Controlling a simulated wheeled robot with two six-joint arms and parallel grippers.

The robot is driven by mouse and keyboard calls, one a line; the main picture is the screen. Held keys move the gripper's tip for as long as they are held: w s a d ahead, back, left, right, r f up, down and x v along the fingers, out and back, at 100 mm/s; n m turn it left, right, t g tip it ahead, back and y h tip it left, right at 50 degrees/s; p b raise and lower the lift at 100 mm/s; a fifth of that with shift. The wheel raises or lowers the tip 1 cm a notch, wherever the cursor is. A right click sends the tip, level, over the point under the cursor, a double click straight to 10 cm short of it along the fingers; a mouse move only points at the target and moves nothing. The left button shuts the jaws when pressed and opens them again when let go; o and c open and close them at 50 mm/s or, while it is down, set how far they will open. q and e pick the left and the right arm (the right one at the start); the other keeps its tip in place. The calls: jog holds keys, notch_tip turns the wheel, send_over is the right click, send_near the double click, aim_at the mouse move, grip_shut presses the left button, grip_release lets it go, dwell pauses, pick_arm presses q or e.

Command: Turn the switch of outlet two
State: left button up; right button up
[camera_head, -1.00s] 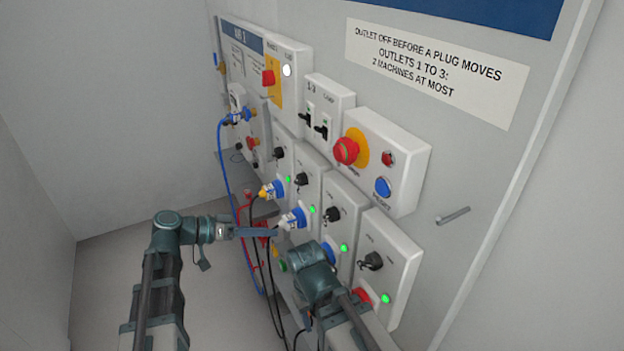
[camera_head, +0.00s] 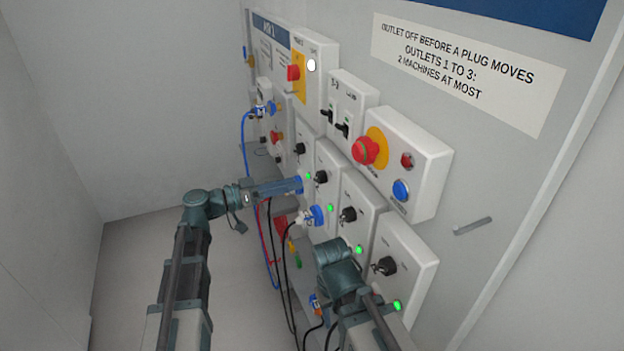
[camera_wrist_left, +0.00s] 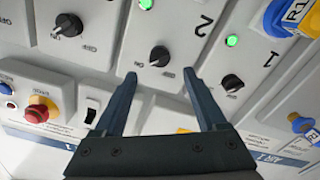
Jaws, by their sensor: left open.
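Outlet two's black switch (camera_wrist_left: 159,56) is a knob on a white box marked 2 in the left wrist view. Its green lamp (camera_wrist_left: 146,4) is lit. In the head view the same switch (camera_head: 320,177) sits just beyond my left gripper (camera_head: 301,184). In the left wrist view my left gripper (camera_wrist_left: 160,75) is open, its two fingertips on either side of the knob in the picture. I cannot tell whether they touch it. A white and blue plug (camera_head: 313,215) sits in outlet two. My right arm is low at the front; its gripper is not visible.
Outlet one's switch (camera_wrist_left: 232,83) and outlet three's switch (camera_wrist_left: 67,25) flank it closely. A red emergency button (camera_head: 366,151) and blue reset button (camera_head: 401,189) are above right. A yellow and blue plug (camera_wrist_left: 290,15) is near. Cables hang below; left floor is clear.

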aim_at(315, 178)
pick_arm(q)
jog(key=x, duration=0.7)
grip_shut()
dwell(0.3)
